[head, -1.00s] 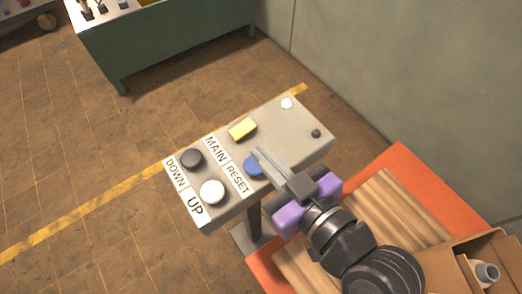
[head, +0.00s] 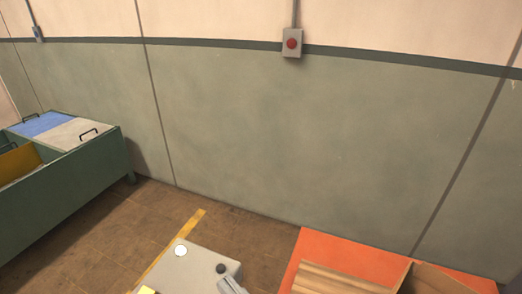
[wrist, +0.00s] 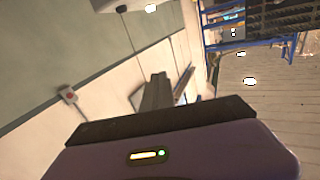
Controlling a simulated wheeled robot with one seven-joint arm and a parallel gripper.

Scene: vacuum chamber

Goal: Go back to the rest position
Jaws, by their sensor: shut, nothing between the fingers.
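My gripper (wrist: 156,92) shows in the wrist view as two grey fingers closed together with nothing between them, above my purple wrist housing. In the head view only a small grey part of my gripper (head: 231,286) shows at the bottom edge, beside the control panel (head: 200,266). The panel's top carries a white round light or button (head: 180,251), a black knob (head: 221,268) and a bit of the yellow button (head: 147,290). Its labels and its blue, black and white push buttons are out of view. Whether the gripper touches the panel cannot be told.
An orange pallet or platform (head: 310,248) with wooden slats and a cardboard box (head: 440,280) is at the lower right. A green bench (head: 70,198) stands left. A red wall button (head: 292,43) is on the far wall; it also shows in the wrist view (wrist: 68,95).

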